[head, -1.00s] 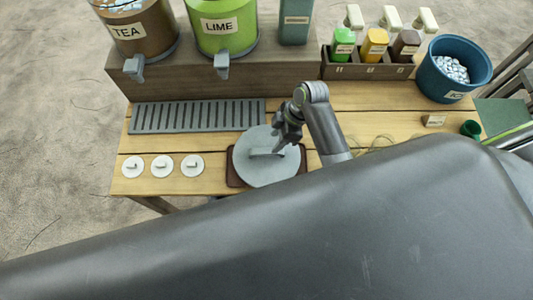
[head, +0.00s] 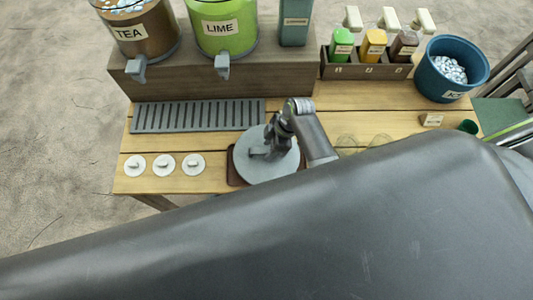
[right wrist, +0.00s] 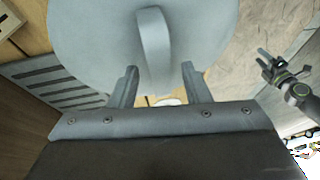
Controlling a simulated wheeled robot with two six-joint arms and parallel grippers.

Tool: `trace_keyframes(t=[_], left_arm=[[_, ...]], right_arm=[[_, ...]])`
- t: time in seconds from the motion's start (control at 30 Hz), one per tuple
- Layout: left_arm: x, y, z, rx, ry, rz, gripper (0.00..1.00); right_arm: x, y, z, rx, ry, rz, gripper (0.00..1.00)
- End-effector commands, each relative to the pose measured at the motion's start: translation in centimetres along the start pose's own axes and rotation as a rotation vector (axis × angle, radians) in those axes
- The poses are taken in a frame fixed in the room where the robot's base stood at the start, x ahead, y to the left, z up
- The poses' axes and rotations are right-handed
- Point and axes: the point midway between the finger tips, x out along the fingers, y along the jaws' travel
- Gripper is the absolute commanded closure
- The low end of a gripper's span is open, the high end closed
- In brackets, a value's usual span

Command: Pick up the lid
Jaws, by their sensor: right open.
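The lid (head: 266,173) is a round grey disc with a raised bar handle, lying on a brown square base on the wooden table. My right gripper (head: 263,148) is over the lid, at its handle. In the right wrist view the lid (right wrist: 90,35) fills the top, and its handle (right wrist: 153,45) lines up with the gap between the open fingers of my right gripper (right wrist: 159,78). The fingers do not appear to touch the handle. My left gripper (right wrist: 284,68) shows small at the right of that view, apparently open and empty; it is out of the head view.
Three small white lids (head: 163,164) lie left of the base. A slatted grey drip tray (head: 195,116) lies behind, below the tea (head: 143,32) and lime (head: 225,30) dispensers. A bottle rack (head: 365,68) and a blue bucket (head: 440,82) stand at the back right.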

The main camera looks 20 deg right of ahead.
Motion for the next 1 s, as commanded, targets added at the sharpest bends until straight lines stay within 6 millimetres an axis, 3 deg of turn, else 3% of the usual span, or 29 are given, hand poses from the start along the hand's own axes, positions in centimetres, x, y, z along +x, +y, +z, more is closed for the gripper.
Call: trace_keyframes(t=[0.63,0.93,1.0], left_arm=[[-0.14,-0.01,-0.06,0.000,0.001,0.000,0.55],[-0.14,0.00,-0.10,0.000,0.001,0.000,0.55],[-0.14,0.00,-0.10,0.000,0.001,0.000,0.55]], right_arm=[[0.42,0.08,0.19,0.000,0.000,0.000,0.58],[0.41,0.08,0.19,0.000,0.000,0.000,0.97],[0.41,0.08,0.19,0.000,0.000,0.000,1.00]])
